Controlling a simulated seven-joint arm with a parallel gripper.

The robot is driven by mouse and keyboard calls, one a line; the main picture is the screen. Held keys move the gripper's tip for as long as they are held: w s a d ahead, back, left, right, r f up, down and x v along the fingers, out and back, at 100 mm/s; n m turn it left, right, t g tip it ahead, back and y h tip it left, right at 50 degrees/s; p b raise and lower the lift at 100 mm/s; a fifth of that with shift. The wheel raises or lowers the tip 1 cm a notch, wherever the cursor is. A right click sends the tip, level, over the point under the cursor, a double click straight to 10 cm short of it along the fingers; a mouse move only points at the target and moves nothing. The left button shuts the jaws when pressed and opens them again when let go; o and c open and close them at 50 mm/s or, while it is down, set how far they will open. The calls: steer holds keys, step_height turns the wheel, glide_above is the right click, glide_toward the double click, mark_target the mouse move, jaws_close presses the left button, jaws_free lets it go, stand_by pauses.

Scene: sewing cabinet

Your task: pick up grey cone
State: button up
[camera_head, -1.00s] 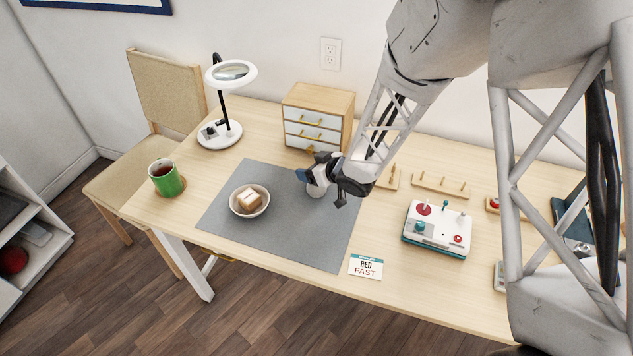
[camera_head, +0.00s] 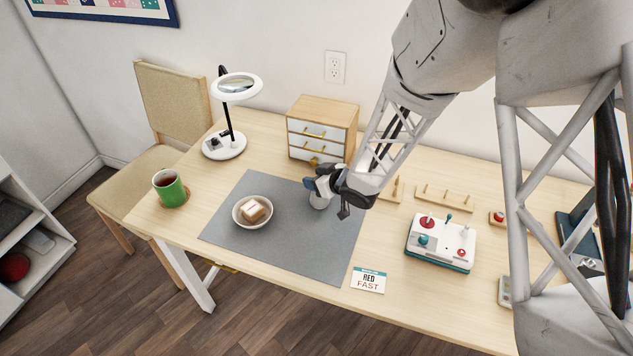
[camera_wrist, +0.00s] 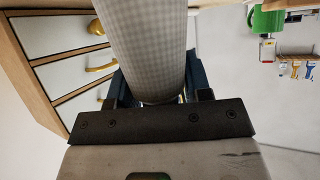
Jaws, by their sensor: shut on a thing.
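The grey cone (camera_wrist: 150,45) fills the upper middle of the wrist view, close to the camera, with a fine checked grey surface. My gripper (camera_wrist: 155,90) is shut on it, one dark finger on each side. In the head view my gripper (camera_head: 322,188) is over the right part of the grey mat (camera_head: 300,245).
A small drawer cabinet (camera_head: 322,128) stands close behind my gripper. A bowl (camera_head: 240,216) with a tan and white block sits on the mat to the left. A green mug (camera_head: 170,190), a magnifier lamp (camera_head: 226,145), a control box (camera_head: 440,243) and a peg rack (camera_head: 447,198) stand around.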

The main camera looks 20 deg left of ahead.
steer(key=shift+r, duration=0.65)
step_height(320, 180, up, 2)
steer(key=shift+r, duration=0.15)
steer(key=s+d+r, duration=0.1)
steer(key=s+d, duration=0.8)
steer(key=s, duration=0.4)
steer(key=shift+d, duration=0.15)
